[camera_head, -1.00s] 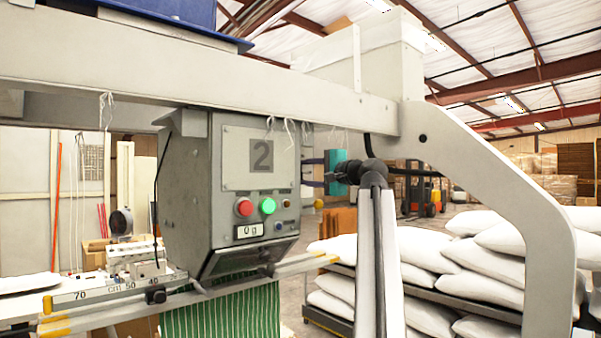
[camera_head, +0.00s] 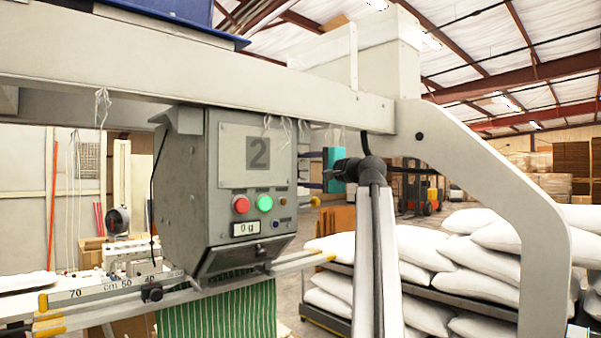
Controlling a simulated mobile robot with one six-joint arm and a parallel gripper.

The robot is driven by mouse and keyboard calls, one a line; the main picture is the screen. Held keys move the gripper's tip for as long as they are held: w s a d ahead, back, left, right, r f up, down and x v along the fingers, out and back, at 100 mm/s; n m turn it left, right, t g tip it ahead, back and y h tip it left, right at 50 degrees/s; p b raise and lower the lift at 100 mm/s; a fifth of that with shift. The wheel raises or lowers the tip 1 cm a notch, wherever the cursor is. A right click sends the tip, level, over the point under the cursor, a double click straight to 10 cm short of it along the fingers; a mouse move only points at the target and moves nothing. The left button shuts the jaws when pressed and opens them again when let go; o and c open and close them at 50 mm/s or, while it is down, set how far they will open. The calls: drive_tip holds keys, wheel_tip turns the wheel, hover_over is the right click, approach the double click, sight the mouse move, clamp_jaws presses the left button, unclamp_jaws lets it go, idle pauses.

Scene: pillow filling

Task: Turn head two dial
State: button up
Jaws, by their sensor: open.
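Head two is a grey metal box (camera_head: 228,190) marked "2", hanging under the white beam. Its front has a red button (camera_head: 241,204), a green button (camera_head: 265,203), a "0 g" readout (camera_head: 247,229) and small dark knobs (camera_head: 283,201) at the right edge. I cannot tell which of these, if any, is the dial. The fingertips end close to the box's right edge; contact cannot be told.
A white beam (camera_head: 180,75) and its curved right leg (camera_head: 500,190) frame the head. A ruled bar (camera_head: 112,290) and green striped fabric (camera_head: 220,312) are below. White pillows (camera_head: 470,262) are stacked on racks at right. A forklift (camera_head: 420,195) stands behind.

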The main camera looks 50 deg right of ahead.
drive_tip(key=s+b, duration=0.4)
drive_tip(key=s, duration=0.9)
drive_tip(key=shift+a, duration=0.45)
